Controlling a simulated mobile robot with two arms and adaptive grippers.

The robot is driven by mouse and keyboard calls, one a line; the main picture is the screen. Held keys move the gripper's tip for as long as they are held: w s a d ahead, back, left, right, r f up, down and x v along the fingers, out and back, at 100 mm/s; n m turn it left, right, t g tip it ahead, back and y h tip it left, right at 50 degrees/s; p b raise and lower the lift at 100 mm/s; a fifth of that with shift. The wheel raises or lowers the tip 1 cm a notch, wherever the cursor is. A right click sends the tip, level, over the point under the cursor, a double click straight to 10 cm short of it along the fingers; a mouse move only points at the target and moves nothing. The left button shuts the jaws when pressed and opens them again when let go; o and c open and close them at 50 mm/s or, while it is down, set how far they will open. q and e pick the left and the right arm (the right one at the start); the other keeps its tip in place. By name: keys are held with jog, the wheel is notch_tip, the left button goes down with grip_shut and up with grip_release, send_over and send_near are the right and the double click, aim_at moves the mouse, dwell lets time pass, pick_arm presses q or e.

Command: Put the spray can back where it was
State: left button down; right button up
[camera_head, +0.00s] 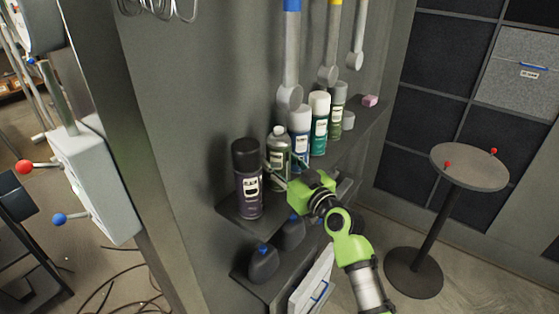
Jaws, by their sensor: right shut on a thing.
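My right gripper (282,170) comes in from the lower right over the upper wall shelf (231,206). It is shut on a grey-green spray can (279,146) with a pale rounded top, whose lower part is partly hidden by the fingers. I cannot tell whether its base touches the shelf. A dark purple spray can (248,185) with a black cap stands upright just left of it, at the shelf's near end. A white-capped blue can (300,124) stands to its right. My left gripper is not in view.
More cans, including a teal one (320,127), and a pink block (370,101) stand farther along the shelf. Dark bottles (264,263) stand on the lower shelf. Tools hang above. A round table (468,169) stands at the right.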

jog(key=o, duration=1.2)
jog(key=shift+f, duration=0.1)
jog(key=shift+o, duration=0.2)
